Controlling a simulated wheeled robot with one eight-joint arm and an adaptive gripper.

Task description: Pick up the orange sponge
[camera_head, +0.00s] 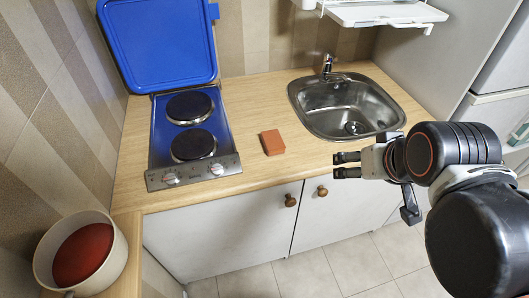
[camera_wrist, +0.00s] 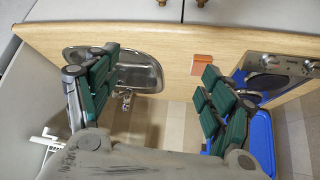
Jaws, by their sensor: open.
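The orange sponge (camera_head: 272,142) is a small flat block lying on the wooden counter between the hob and the sink. It also shows in the wrist view (camera_wrist: 202,58), just beyond the tip of the right-hand finger in that picture. My gripper (camera_head: 338,165) is at the right in the head view, near the counter's front edge, apart from the sponge and to its right. In the wrist view my gripper (camera_wrist: 165,85) has its green-padded fingers spread wide, with nothing held between them.
The blue hob (camera_head: 193,135) with its raised blue lid (camera_head: 160,45) stands left of the sponge. The steel sink (camera_head: 345,105) and its tap (camera_head: 327,66) are to the right. A pot (camera_head: 118,262) with red contents stands at lower left. Bare counter (camera_head: 255,105) surrounds the sponge.

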